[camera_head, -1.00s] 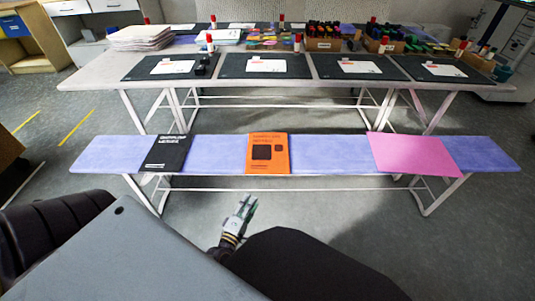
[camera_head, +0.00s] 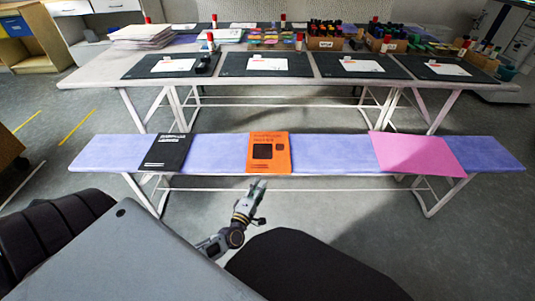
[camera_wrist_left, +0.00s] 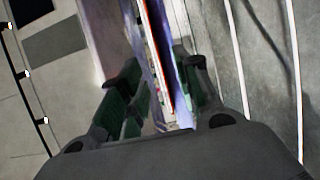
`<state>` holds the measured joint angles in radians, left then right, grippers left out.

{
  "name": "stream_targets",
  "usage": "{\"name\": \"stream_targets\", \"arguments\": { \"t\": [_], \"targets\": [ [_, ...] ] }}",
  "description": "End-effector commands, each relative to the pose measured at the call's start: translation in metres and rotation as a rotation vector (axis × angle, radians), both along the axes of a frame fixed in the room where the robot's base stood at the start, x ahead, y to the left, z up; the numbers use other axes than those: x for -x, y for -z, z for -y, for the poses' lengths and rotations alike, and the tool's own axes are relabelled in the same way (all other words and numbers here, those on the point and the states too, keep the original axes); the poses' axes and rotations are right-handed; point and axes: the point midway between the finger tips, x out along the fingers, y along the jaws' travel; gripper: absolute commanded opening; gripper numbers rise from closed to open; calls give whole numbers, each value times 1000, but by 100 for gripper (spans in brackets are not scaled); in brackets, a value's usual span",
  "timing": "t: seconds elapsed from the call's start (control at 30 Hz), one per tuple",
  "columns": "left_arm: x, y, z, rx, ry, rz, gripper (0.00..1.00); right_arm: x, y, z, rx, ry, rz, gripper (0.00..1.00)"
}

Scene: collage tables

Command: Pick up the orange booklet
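The orange booklet (camera_head: 268,153) lies on the blue bench (camera_head: 330,152), near its middle, with its front end by the bench's front edge. My left gripper (camera_head: 258,186) is just in front of and below that edge, under the booklet in the picture. In the left wrist view, its two green-padded fingers (camera_wrist_left: 163,76) are apart. A thin orange-red edge, which looks like the booklet's (camera_wrist_left: 154,45), shows edge-on between them, beside the bench edge. I see no contact with the booklet. My right gripper is not in view.
A black booklet (camera_head: 167,152) lies left on the bench and a pink sheet (camera_head: 415,154) lies right. Behind stands a long table (camera_head: 102,77) with dark mats, papers and marker boxes (camera_head: 325,43). The bench surface beside the orange booklet is clear.

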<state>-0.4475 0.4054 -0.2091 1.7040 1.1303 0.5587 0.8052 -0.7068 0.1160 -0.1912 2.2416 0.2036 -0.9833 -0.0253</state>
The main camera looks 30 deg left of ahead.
Motion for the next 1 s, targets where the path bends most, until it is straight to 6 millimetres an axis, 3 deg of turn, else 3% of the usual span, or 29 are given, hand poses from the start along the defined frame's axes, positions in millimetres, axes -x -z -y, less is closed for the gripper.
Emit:
{"name": "stream_targets", "arguments": {
  "t": [0.13, 0.63, 1.0],
  "targets": [
    [-8, 0, -1, 1, -1, 1, 33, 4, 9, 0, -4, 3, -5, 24],
    [-12, -1, -1, 1, -1, 1, 33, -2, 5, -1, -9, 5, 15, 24],
    [-46, -5, -4, 1, -1, 2, 33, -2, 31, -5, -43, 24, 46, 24]
  ]
}}
